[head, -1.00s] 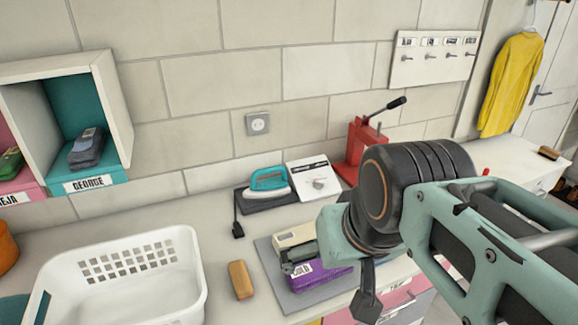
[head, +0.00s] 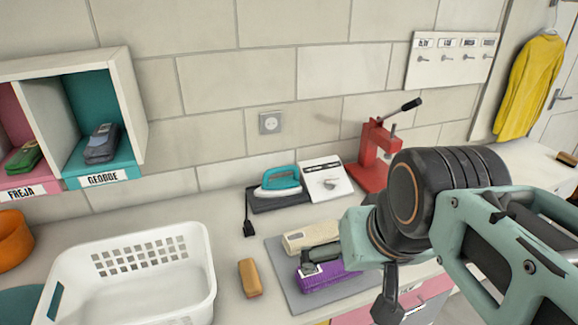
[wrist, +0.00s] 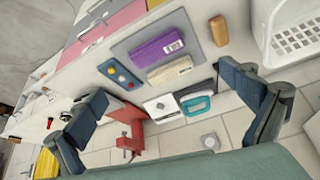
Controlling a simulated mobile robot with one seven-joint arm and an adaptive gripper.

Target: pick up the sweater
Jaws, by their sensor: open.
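The sweater (head: 530,85) is yellow and hangs on a hanger at the upper right of the head view, by a white door. A yellow patch at the lower left of the wrist view looks like the same sweater (wrist: 46,163). My gripper (head: 355,282) is in front of the counter, well to the left of the sweater and apart from it. In the wrist view my gripper (wrist: 162,88) has its two dark fingers spread wide with nothing between them. My arm hides part of the counter's right side.
Below the gripper, a grey mat (head: 283,268) holds a purple item (head: 325,277) and a cream one. A white basket (head: 190,285), a small iron (head: 280,180) and a red press (head: 375,155) stand on the counter. Labelled cubbies (head: 135,110) and a hook board (head: 452,60) are on the wall.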

